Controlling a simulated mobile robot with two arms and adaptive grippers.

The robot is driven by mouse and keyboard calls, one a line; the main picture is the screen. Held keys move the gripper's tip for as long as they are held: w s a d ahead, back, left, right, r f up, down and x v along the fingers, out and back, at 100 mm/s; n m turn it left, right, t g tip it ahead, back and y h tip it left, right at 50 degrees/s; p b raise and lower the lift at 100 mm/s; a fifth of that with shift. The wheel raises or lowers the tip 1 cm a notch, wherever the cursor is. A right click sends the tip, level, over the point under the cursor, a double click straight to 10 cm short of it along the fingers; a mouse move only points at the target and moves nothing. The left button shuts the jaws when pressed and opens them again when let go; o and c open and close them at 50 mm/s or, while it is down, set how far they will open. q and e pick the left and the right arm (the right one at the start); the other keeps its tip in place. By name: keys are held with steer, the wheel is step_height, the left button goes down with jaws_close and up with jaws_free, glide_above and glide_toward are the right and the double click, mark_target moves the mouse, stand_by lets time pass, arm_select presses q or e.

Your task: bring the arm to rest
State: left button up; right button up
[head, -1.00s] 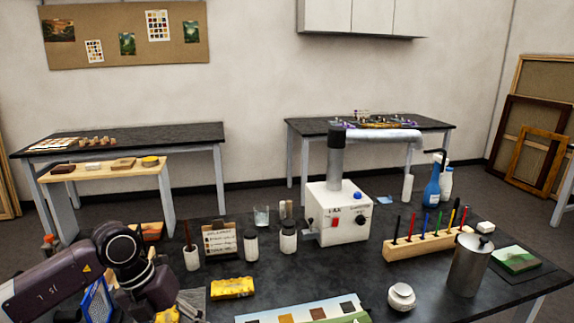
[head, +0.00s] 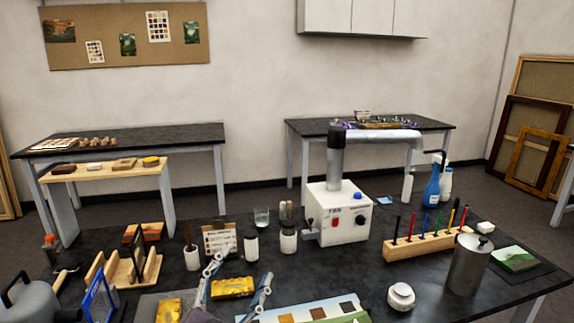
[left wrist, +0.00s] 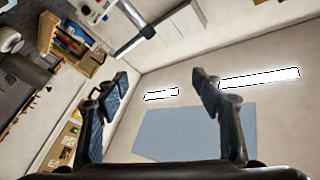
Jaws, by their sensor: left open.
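My left gripper (head: 241,270) shows at the bottom middle of the head view, with its two thin fingers spread apart and pointing up. It is empty. A yellow block (head: 232,289) lies on the dark worktable (head: 300,275) behind the fingers in the picture, and I cannot tell the gap between them. In the left wrist view, my open left gripper (left wrist: 160,82) faces the wall and bright ceiling lights, with nothing between its fingers. My right gripper is not in view.
A wooden rack (head: 122,268) stands at left beside a blue-framed panel (head: 100,296). Jars (head: 288,238), a white fan box (head: 338,214), a pen block (head: 432,244) and a metal canister (head: 469,264) stand on the table. Bare table lies between fan box and white pot (head: 401,296).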

arm_select(q)
steer(key=s+a+f+n+g+y, duration=0.2)
steer(key=s+a+f+n+g, duration=0.15)
steer(key=f, duration=0.35)
steer(key=s+a+f+n+g+y, duration=0.2)
steer(key=s+a+f+y, duration=0.15)
steer(key=f, duration=0.35)
steer(key=s+a+f+n+g+y, duration=0.2)
steer(key=s+a+f+n+g, duration=0.15)
steer(key=f, duration=0.35)
steer(key=s+a+f+g, duration=0.1)
steer(key=s+f+g, duration=0.4)
steer(key=s, duration=0.5)
steer(key=s+a+f+g, duration=0.1)
steer(key=s+f+g, duration=0.1)
steer(key=s+f, duration=0.55)
step_height(320, 180, down, 24)
steer(key=s+g, duration=0.1)
steer(key=s, duration=0.2)
steer(key=s+a+f+g, duration=0.1)
steer(key=s+a+f, duration=0.1)
steer(key=s+f, duration=1.5)
steer(key=shift+s+a+f, duration=0.15)
steer(key=shift+s+a, duration=0.1)
steer(key=shift+a, duration=0.05)
